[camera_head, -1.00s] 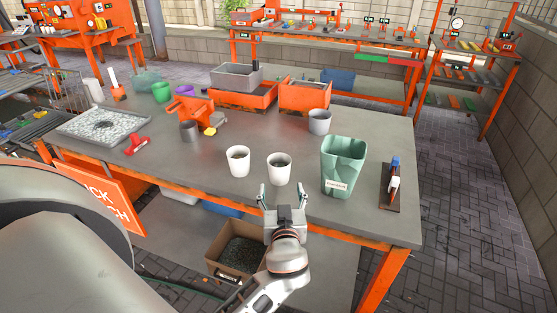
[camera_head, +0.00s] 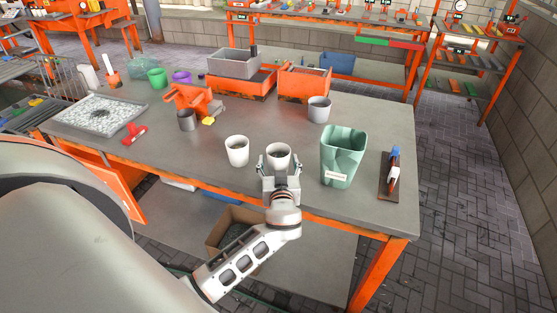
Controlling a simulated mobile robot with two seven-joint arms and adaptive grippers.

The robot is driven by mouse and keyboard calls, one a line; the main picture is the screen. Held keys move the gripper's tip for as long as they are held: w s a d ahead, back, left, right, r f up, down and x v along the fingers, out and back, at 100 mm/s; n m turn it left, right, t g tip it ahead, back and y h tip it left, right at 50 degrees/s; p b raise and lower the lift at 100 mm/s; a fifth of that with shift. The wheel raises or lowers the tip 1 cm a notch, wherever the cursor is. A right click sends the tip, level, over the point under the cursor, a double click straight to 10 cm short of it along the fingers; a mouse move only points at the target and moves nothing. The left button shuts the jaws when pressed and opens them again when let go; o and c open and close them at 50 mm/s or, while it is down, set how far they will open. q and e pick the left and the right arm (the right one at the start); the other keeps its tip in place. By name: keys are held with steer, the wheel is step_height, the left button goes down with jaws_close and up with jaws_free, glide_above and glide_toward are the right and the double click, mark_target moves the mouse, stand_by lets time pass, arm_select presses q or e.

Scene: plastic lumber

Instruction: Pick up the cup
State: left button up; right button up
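A white cup (camera_head: 278,152) with a dark inside stands upright near the front edge of the table. A second white cup (camera_head: 237,149) stands just to its left, and a grey cup (camera_head: 319,109) stands farther back. My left gripper (camera_head: 279,163) is open, with one finger on each side of the front white cup. The gripper hides the cup's lower part. A small gap seems to show between fingers and cup, but contact is hard to judge. My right gripper is not in view.
A green faceted bin (camera_head: 343,158) stands close to the right of the gripper. A small tool stand (camera_head: 390,174) is beyond it. An orange vise (camera_head: 190,99) and a grey tray (camera_head: 235,63) are farther back. The table (camera_head: 265,120) is clear behind the white cups.

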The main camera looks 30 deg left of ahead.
arm_select(q)
steer(key=c, duration=1.3)
